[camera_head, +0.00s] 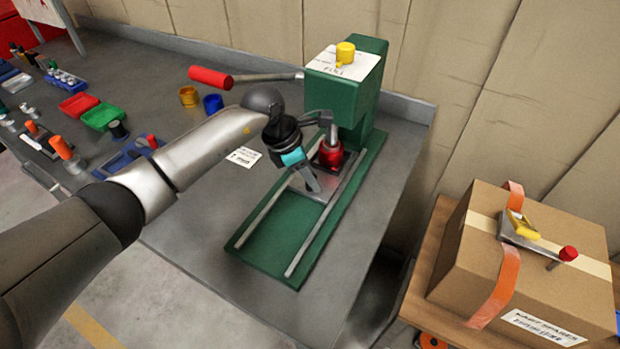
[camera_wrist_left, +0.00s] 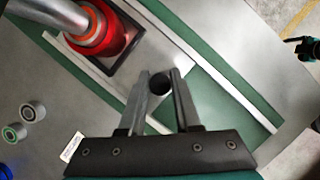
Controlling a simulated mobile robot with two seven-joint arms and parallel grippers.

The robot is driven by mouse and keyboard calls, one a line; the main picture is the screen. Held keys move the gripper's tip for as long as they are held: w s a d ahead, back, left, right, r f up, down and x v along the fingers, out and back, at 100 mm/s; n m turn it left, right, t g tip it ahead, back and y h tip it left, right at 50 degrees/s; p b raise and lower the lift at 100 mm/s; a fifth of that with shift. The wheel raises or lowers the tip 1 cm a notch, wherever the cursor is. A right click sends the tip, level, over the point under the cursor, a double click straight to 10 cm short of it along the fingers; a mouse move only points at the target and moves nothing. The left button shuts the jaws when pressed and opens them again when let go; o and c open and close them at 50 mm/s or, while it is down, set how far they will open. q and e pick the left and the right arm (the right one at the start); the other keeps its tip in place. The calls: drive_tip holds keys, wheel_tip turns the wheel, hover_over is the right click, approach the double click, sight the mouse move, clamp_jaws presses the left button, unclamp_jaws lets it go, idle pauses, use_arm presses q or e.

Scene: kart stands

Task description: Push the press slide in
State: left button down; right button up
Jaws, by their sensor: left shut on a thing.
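The green press (camera_head: 358,100) stands on the grey bench, with a green base and two metal rails running toward the front. Its slide, a flat metal plate (camera_head: 327,193), lies between the rails; it also shows in the wrist view (camera_wrist_left: 187,60). A red part (camera_head: 330,154) sits on a dark square at the slide's inner end, below the press ram. My left gripper (camera_head: 313,184) is at the slide's outer end. In the wrist view its fingers (camera_wrist_left: 160,88) are shut on a dark round knob (camera_wrist_left: 160,83). My right gripper is not in view.
A red-handled lever (camera_head: 211,77) reaches left from the press. Yellow and blue cups (camera_head: 213,103) stand behind my left arm. Coloured trays (camera_head: 103,116) and small parts fill the bench's left side. The front of the green base (camera_head: 282,238) is bare. A cardboard box (camera_head: 524,265) stands at right.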

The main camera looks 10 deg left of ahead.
use_arm(q)
drive_tip(key=shift+w+r, duration=0.15)
drive_tip(key=shift+w, duration=0.05)
drive_tip(key=c, duration=0.6)
unclamp_jaws()
drive_tip(key=shift+w+d, duration=0.1)
drive_tip(key=shift+c, duration=0.2)
drive_tip(key=shift+o, duration=0.2)
